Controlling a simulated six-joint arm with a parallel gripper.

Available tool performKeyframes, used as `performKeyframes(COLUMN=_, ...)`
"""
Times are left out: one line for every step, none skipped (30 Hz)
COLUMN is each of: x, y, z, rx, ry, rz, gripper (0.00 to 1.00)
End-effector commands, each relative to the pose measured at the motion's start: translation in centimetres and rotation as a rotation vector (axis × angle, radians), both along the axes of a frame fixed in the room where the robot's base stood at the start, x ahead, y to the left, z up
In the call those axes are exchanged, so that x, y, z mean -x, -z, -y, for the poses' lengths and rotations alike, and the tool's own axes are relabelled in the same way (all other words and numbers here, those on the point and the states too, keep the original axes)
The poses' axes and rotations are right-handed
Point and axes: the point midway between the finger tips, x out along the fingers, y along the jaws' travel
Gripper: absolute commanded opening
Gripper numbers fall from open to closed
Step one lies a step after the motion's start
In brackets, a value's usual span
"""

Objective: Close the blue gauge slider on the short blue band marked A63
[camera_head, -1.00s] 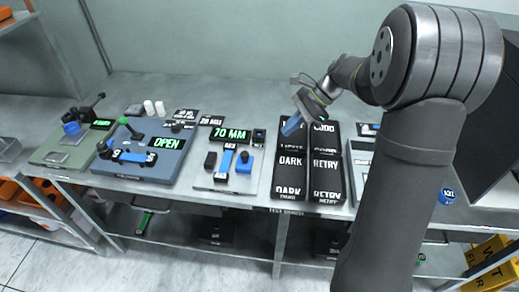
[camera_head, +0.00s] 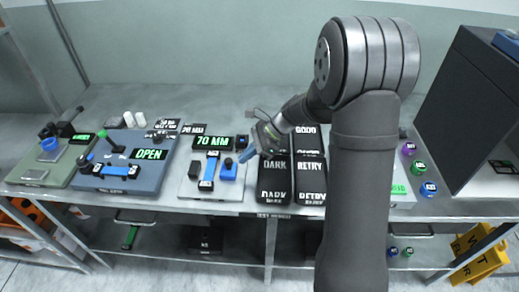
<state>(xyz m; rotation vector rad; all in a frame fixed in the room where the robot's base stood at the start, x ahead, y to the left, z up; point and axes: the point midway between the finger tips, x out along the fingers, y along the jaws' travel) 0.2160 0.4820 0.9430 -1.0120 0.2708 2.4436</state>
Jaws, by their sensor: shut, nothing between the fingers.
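A short blue band (camera_head: 208,172) lies upright in the picture on a pale gauge plate (camera_head: 211,194); its label is too small to read now. The blue gauge slider (camera_head: 228,171) is a block on the plate to the right of the band, with a small gap seeming to show between them. A black block (camera_head: 194,170) stands on the band's left.
A green "70 MM" display (camera_head: 212,142) stands behind the band. Black DARK and RETRY bins (camera_head: 273,196) lie close on the right. A blue station with an "OPEN" display (camera_head: 150,154) stands on the left. My arm hides part of the bench at right.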

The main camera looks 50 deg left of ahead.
Motion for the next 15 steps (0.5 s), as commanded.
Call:
performKeyframes(x=0.45, y=-0.01, z=-0.22, rx=0.000, ry=-0.001, rz=0.000, gripper=0.00)
performKeyframes(x=0.63, y=-0.01, z=-0.33, rx=0.000, ry=-0.001, rz=0.000, gripper=0.00)
performKeyframes(x=0.82, y=-0.01, z=-0.44, rx=0.000, ry=-0.001, rz=0.000, gripper=0.00)
performKeyframes(x=0.92, y=-0.01, z=-0.49, rx=0.000, ry=-0.001, rz=0.000, gripper=0.00)
performKeyframes(x=0.98, y=-0.01, z=-0.53, rx=0.000, ry=-0.001, rz=0.000, gripper=0.00)
performKeyframes(x=1.03, y=0.00, z=-0.57, rx=0.000, ry=0.000, rz=0.000, gripper=0.00)
performKeyframes(x=1.04, y=-0.01, z=-0.58, rx=0.000, ry=0.000, rz=0.000, gripper=0.00)
performKeyframes(x=1.05, y=0.00, z=-0.58, rx=0.000, ry=0.000, rz=0.000, gripper=0.00)
performKeyframes(x=1.05, y=-0.01, z=-0.58, rx=0.000, ry=0.000, rz=0.000, gripper=0.00)
performKeyframes(x=1.04, y=-0.01, z=-0.58, rx=0.000, ry=0.000, rz=0.000, gripper=0.00)
performKeyframes(x=1.04, y=-0.01, z=-0.58, rx=0.000, ry=0.000, rz=0.000, gripper=0.00)
performKeyframes(x=1.03, y=-0.02, z=-0.57, rx=0.000, ry=0.000, rz=0.000, gripper=0.00)
performKeyframes(x=1.03, y=-0.02, z=-0.58, rx=0.000, ry=0.000, rz=0.000, gripper=0.00)
performKeyframes(x=1.03, y=-0.02, z=-0.58, rx=0.000, ry=0.000, rz=0.000, gripper=0.00)
performKeyframes(x=1.05, y=-0.01, z=-0.61, rx=0.000, ry=0.000, rz=0.000, gripper=0.00)
